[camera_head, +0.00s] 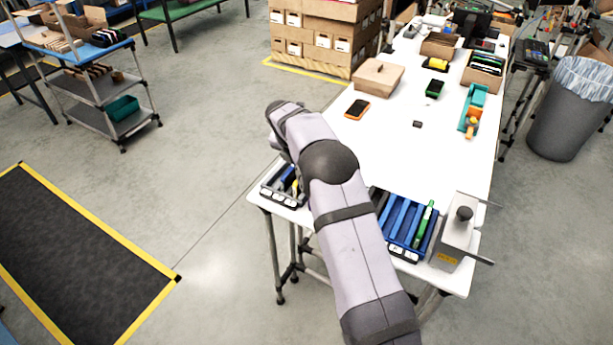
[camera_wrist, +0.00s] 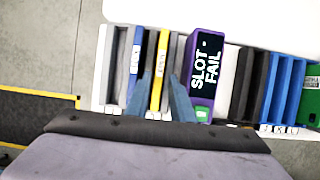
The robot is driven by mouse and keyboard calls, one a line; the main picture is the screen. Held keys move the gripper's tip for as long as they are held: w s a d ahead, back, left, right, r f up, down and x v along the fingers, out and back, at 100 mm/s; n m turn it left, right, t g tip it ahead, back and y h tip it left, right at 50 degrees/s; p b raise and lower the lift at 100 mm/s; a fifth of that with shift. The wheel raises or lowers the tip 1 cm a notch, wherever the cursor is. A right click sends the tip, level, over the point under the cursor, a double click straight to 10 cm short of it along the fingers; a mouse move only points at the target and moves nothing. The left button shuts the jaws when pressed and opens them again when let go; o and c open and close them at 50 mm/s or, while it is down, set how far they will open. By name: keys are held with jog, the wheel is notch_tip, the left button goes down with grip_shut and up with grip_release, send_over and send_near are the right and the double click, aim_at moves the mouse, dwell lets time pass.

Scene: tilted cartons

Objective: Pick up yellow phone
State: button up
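The yellow phone (camera_wrist: 158,75) stands on edge in a slot of the white rack (camera_wrist: 104,75), shown in the wrist view. Beside it on the left is a blue item (camera_wrist: 136,62) in another slot. My gripper (camera_wrist: 162,76) is open, its two blue-grey fingers on either side of the yellow phone; whether they touch it is unclear. In the head view the rack (camera_head: 270,195) is at the table's near left corner, partly hidden by my arm. The gripper itself is hidden there.
A purple device (camera_wrist: 204,72) reading "SLOT - FAIL" stands close right of the fingers. A rack with blue slots (camera_head: 405,220) and a grey machine (camera_head: 456,235) lie further right.

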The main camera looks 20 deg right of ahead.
jog(key=p+x, duration=0.2)
jog(key=x, duration=0.1)
jog(key=shift+w+d, duration=0.25)
jog(key=shift+w, duration=0.1)
jog(key=shift+p+x, duration=0.45)
jog(key=shift+x, duration=0.45)
grip_shut()
